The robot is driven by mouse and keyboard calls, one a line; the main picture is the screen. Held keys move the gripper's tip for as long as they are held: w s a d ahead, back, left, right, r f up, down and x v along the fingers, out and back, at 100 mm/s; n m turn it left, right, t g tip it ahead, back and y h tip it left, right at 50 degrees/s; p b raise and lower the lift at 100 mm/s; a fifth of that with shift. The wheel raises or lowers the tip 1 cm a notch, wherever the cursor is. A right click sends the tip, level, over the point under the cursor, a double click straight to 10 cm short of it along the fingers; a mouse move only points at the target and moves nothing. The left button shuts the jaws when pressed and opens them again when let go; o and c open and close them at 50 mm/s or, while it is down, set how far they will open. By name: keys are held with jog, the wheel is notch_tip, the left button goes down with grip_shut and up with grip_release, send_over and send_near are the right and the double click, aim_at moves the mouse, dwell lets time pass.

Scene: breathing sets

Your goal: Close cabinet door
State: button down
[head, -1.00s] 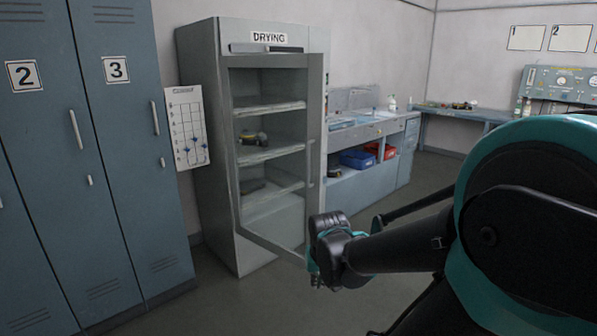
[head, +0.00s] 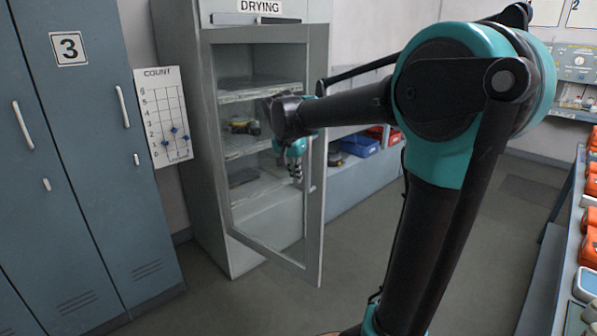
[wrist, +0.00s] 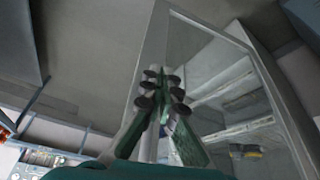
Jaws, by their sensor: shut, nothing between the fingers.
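The grey drying cabinet (head: 187,150) stands beyond my arm, marked DRYING at its top. Its framed glass door (head: 315,235) is partly open, its free right edge swung out toward me. A vertical handle on the door is mostly hidden behind my arm. My gripper (head: 296,176) is in front of the door, near its right frame, pointing down. In the wrist view my gripper (wrist: 160,92) is shut and empty, with the door frame (wrist: 150,50) just behind the fingers. I cannot tell whether they touch it.
Blue lockers (head: 75,170) stand left of the cabinet, with a count chart (head: 163,115) between. A bench with blue bins (head: 360,146) lies beyond to the right. A counter with orange items (head: 588,245) is at the far right. The floor before the door is clear.

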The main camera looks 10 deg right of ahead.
aim_at(308, 193)
jog(key=w+d+f, duration=0.3)
jog(key=w+f, duration=0.2)
jog(key=f, duration=0.1)
jog(key=shift+w+d, duration=0.2)
jog(key=shift+d, duration=0.05)
jog(key=shift+d+f, duration=0.1)
